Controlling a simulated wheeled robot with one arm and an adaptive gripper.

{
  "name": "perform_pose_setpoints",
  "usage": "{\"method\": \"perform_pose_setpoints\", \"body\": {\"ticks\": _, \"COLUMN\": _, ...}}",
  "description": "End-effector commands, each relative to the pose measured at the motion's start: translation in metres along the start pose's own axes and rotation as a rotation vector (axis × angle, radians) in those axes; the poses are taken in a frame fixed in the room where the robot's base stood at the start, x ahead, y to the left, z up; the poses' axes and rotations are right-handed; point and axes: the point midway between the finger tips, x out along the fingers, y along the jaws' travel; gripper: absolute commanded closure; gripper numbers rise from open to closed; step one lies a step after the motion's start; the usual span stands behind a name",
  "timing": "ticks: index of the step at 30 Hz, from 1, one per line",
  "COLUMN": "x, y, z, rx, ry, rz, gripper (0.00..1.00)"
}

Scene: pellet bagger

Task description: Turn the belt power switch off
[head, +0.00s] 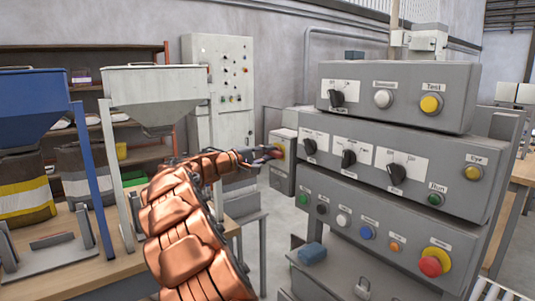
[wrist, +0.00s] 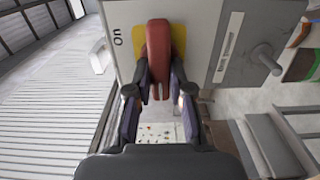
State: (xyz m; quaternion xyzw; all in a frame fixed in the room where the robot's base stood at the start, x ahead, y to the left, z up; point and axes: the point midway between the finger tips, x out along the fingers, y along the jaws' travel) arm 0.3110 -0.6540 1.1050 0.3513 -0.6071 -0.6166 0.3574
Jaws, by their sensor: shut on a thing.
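The switch is a red handle (wrist: 163,45) on a yellow plate (wrist: 194,34), mounted on a grey box (wrist: 222,14). In the wrist view an "On" label shows on the box left of the handle, and a longer label, too blurred to read surely, is on the right. My gripper (wrist: 160,80) has one finger on each side of the red handle and is shut on it. In the head view my gripper (head: 262,156) reaches the small grey switch box (head: 283,175) beyond my copper-coloured arm. The handle is partly hidden by the fingers there.
A control stand with several knobs and buttons (head: 395,160) fills the right, close to my arm. A white hopper (head: 160,85) and a blue hopper (head: 35,100) stand on a wooden table at left. A tall grey cabinet (head: 222,60) stands behind.

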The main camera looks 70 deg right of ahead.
Motion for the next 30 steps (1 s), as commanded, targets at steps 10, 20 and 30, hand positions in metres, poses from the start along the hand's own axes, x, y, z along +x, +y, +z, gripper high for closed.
{"method": "perform_pose_setpoints", "body": {"ticks": 10, "x": 0.003, "y": 0.000, "z": 0.003, "rx": 0.000, "ry": -0.007, "rz": 0.000, "gripper": 0.60}}
{"method": "perform_pose_setpoints", "body": {"ticks": 20, "x": 0.000, "y": 0.000, "z": 0.001, "rx": 0.000, "ry": -0.002, "rz": 0.000, "gripper": 0.54}}
{"method": "perform_pose_setpoints", "body": {"ticks": 30, "x": -0.030, "y": 0.001, "z": 0.000, "rx": 0.000, "ry": -0.001, "rz": 0.002, "gripper": 0.54}}
